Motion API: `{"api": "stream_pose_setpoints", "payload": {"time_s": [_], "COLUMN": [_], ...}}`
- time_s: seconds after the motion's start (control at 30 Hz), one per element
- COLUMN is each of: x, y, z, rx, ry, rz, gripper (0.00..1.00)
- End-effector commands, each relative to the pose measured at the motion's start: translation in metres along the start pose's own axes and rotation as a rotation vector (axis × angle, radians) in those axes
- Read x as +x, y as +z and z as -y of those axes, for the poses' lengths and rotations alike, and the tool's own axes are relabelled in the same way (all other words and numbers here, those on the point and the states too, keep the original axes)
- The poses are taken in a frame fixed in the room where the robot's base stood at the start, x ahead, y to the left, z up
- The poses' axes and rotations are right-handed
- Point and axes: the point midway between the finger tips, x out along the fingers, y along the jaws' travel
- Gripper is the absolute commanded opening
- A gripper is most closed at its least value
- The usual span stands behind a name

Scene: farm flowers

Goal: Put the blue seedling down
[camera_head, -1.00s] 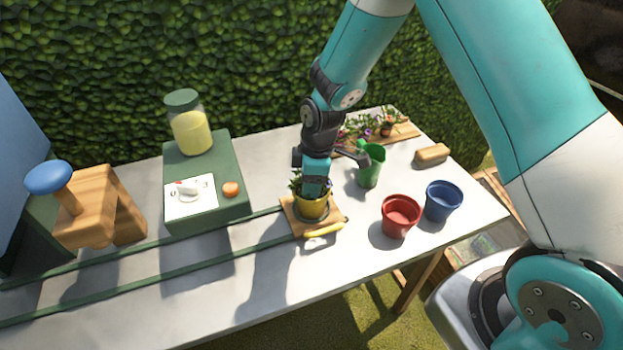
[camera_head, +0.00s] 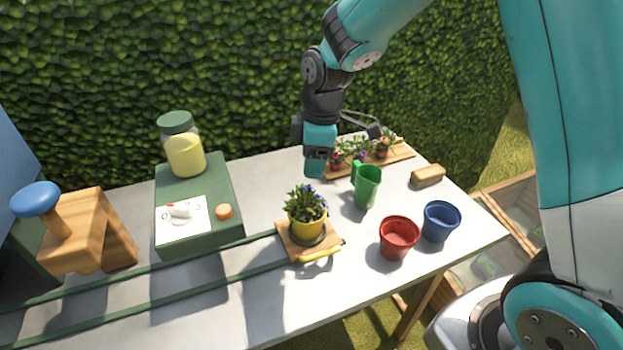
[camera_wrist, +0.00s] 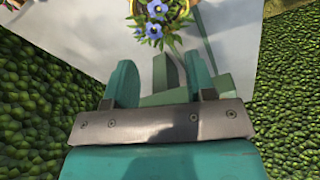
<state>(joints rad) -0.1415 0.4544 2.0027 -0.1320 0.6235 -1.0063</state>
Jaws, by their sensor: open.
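The blue seedling (camera_head: 306,200) has blue flowers and green leaves. It stands upright in a yellow pot (camera_head: 307,229) on a small wooden board (camera_head: 290,246) with a yellow handle. My gripper (camera_head: 316,172) is above and behind the plant, clear of it, and empty. In the wrist view the two teal fingers of my gripper (camera_wrist: 160,82) are spread apart with nothing between them. The blue flowers (camera_wrist: 154,20) show beyond the fingertips at the top edge of that view, where the pot is partly cut off.
A green jug (camera_head: 368,188), a red pot (camera_head: 398,240) and a blue pot (camera_head: 440,221) stand right of the board. A tray of flowers (camera_head: 400,154) lies behind. A green box (camera_head: 200,237) with a jar (camera_head: 185,152) is left. Green rails (camera_head: 150,267) run to the board.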

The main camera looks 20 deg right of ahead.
Motion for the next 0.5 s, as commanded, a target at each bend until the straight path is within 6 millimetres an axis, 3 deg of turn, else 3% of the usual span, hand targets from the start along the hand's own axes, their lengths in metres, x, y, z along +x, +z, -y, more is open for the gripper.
{"api": "stream_pose_setpoints", "payload": {"time_s": [0.07,0.17,0.3,0.5], "x": [-0.009,-0.031,-0.072,-0.106], "y": [-0.001,-0.006,-0.01,0.001], "z": [0.005,0.028,0.096,0.196], "rx": [0.012,0.074,0.241,0.481], "ry": [0.0,-0.006,-0.043,-0.129], "rz": [-0.006,-0.035,-0.101,-0.163], "gripper": [0.5,0.5,0.5,0.5]}}
